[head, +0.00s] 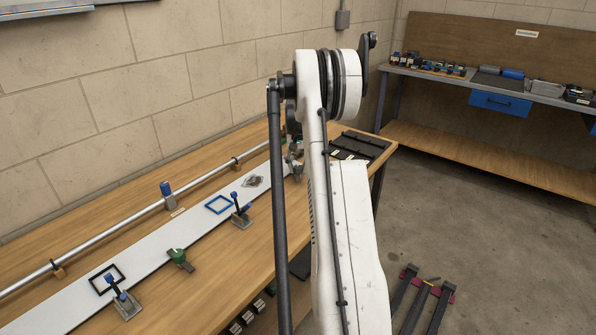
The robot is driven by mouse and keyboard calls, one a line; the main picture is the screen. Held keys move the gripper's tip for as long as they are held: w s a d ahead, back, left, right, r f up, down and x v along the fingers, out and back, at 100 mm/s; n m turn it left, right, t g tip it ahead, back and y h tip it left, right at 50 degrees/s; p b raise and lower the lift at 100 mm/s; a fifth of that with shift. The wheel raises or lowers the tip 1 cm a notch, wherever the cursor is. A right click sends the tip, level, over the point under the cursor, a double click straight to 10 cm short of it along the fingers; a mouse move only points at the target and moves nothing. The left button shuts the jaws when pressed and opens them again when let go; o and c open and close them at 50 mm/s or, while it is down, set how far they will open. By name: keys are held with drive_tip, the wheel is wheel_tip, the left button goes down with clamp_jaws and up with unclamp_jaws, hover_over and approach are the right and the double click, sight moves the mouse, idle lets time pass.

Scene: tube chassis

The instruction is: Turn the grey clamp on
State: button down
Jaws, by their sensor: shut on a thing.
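My gripper (294,150) shows only in part, low behind my upright white arm link, at the far end of the white rail strip on the bench. It is down at a small grey clamp (294,168), and the two overlap in the picture. The fingertips and most of the clamp are hidden or too small to make out, so the clamp's handle position cannot be told.
The wooden bench (205,290) bears a white strip with two blue-handled toggle clamps (240,212) (122,302), a green clamp (180,258) and flat frames. A metal tube (120,237) runs along the back. Black trays (358,146) lie at the bench's far end.

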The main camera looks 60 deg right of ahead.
sight(297, 167)
drive_tip(key=n+b, duration=0.1)
drive_tip(key=n, duration=0.4)
drive_tip(key=shift+n+b, duration=0.3)
drive_tip(key=n+b, duration=0.1)
drive_tip(key=n, duration=0.3)
drive_tip(key=shift+a+n, duration=0.1)
drive_tip(key=shift+n, duration=0.3)
drive_tip(key=c, duration=1.4)
unclamp_jaws()
drive_tip(key=shift+c, duration=0.2)
wheel_tip(297, 167, up, 12)
